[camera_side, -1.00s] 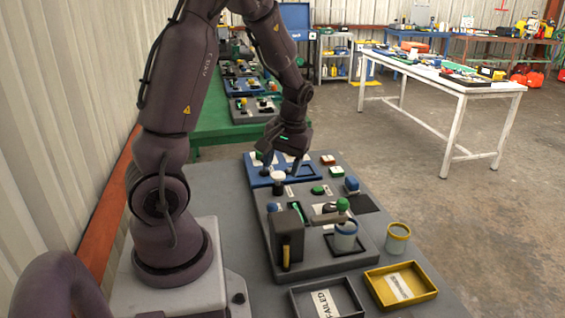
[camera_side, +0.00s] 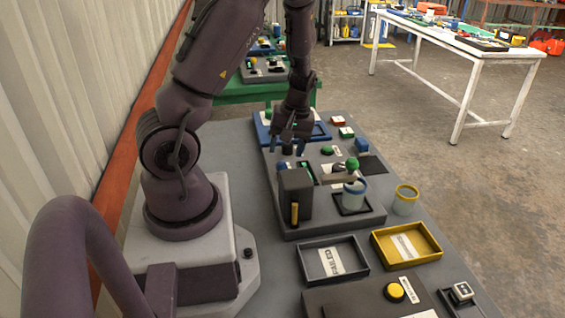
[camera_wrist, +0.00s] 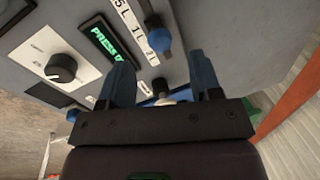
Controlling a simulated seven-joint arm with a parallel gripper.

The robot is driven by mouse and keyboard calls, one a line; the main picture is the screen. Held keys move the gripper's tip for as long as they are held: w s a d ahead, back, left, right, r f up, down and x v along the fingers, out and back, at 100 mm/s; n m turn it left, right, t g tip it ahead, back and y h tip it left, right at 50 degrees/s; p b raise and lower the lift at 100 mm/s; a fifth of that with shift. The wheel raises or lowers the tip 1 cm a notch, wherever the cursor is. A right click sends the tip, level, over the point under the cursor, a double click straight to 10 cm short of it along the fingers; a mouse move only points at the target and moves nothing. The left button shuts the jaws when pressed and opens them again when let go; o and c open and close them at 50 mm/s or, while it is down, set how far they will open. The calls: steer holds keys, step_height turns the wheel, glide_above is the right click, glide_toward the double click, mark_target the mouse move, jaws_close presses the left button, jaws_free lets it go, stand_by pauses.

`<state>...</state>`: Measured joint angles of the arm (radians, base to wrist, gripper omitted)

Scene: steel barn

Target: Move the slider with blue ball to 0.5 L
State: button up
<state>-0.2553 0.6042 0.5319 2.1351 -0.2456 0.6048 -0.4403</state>
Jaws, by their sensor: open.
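The slider's blue ball (camera_wrist: 160,39) stands on the grey panel in the wrist view, beside a white label strip (camera_wrist: 133,22) reading "5 L", "1 L" and a partly seen "2". The ball is nearest the 1 L and 2 marks; its exact setting is hard to tell. In the side view the blue ball (camera_side: 283,166) is small, at the panel's left side. My gripper (camera_side: 289,149) is above the panel close to it. In the wrist view my gripper (camera_wrist: 161,62) is open, its blue fingers apart, with the ball beyond the fingertips and nothing clasped.
A green-lit display (camera_wrist: 106,41) and black knob (camera_wrist: 62,68) are left of the slider. Trays (camera_side: 334,239) lie in front.

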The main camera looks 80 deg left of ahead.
mark_target(282, 163)
steer(key=f, duration=0.2)
steer(key=s+f, duration=0.1)
steer(key=f, duration=0.2)
steer(key=shift+a+f, duration=0.1)
jaws_close()
steer(key=shift+d, duration=2.6)
jaws_free()
step_height(282, 163, up, 13)
steer(key=w, duration=0.2)
steer(key=shift+w+d, duration=0.2)
steer(key=shift+w, duration=0.05)
